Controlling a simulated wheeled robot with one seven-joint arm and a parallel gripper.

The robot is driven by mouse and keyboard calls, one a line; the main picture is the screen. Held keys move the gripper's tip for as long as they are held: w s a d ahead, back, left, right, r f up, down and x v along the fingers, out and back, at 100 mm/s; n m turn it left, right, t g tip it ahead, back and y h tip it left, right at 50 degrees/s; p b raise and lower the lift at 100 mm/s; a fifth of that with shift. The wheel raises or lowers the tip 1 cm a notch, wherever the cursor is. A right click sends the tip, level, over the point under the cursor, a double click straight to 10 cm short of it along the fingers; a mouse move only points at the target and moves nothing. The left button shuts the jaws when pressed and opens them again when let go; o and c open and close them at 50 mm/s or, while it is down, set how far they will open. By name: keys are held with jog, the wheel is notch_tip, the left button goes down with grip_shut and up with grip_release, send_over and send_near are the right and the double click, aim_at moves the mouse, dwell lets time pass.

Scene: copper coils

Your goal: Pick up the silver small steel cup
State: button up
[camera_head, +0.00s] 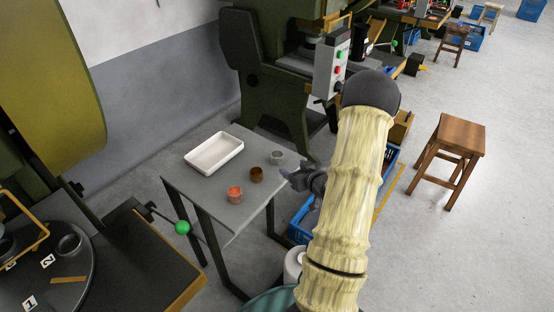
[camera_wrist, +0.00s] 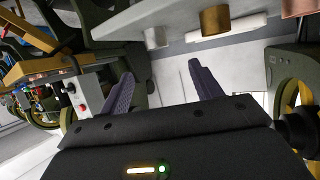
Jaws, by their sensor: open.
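The silver small steel cup (camera_head: 277,158) stands on the grey table (camera_head: 205,187) near its right edge in the head view. It also shows in the wrist view as a pale grey cup (camera_wrist: 155,38) near the top, beyond the fingertips. My gripper (camera_head: 287,174) is at the table's right edge, close to the steel cup and apart from it. In the wrist view my gripper (camera_wrist: 160,74) has its two fingers spread with nothing between them.
A brown cup (camera_head: 256,175) and a reddish copper cup (camera_head: 235,194) stand in a line with the steel cup. A white tray (camera_head: 214,153) lies behind them. A green machine (camera_head: 262,85) rises beyond the table. A wooden stool (camera_head: 459,135) stands at right.

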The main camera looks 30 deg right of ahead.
send_near(275, 153)
jog(key=shift+w+a+f, duration=0.15)
jog(key=shift+w+f, duration=0.25)
jog(key=shift+w, duration=0.15)
jog(key=shift+w+a+f, duration=0.15)
jog(key=shift+w+f, duration=0.25)
jog(key=shift+w, duration=0.35)
jog(key=x, duration=0.5)
jog(key=shift+w+d+r, duration=0.1)
jog(key=shift+w+d, duration=0.05)
jog(key=shift+d, duration=0.1)
jog(key=shift+c, duration=0.2)
jog(key=c, duration=1)
